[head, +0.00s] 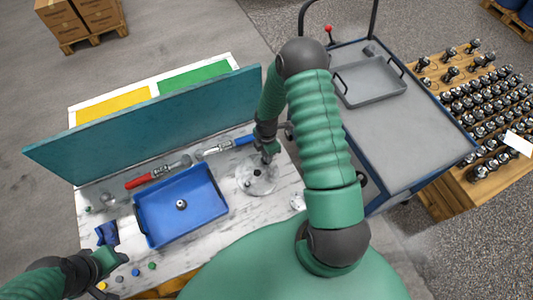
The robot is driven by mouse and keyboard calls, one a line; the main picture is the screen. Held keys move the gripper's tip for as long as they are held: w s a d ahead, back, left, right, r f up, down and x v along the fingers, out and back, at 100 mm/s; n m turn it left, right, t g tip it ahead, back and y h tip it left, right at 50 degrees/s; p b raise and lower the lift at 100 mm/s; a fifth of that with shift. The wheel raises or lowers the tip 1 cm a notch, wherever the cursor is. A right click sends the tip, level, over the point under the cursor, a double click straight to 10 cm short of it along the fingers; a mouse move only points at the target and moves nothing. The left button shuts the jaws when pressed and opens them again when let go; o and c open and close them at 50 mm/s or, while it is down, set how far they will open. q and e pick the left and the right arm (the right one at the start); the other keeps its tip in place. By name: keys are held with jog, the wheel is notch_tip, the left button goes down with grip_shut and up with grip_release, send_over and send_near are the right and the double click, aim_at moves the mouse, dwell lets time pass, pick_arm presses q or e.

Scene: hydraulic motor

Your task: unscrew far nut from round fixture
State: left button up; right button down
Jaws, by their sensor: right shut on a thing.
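The round fixture (257,187) is a clear, pale disc with a dark centre on the marble-topped table. My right gripper (267,159) reaches down to its far edge. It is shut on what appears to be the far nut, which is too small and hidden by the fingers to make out. I cannot tell whether the nut is still on its thread. My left gripper (110,258) is at the lower left, near the table's front edge, and its jaws are too unclear to read.
A blue tray (150,220) with a small metal part (181,204) lies left of the fixture. Red-handled (140,182) and blue-handled (243,141) tools lie behind it. A teal panel (150,122) stands along the back. A grey cart (400,135) is at the right.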

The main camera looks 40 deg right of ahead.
jog(key=shift+r+n+p, duration=0.2)
jog(key=shift+n+p, duration=0.15)
jog(key=shift+n, duration=0.45)
jog(key=c, duration=1.5)
grip_release()
jog(key=shift+f, duration=0.2)
jog(key=shift+m, duration=1.1)
jog(key=shift+c, duration=0.5)
grip_shut()
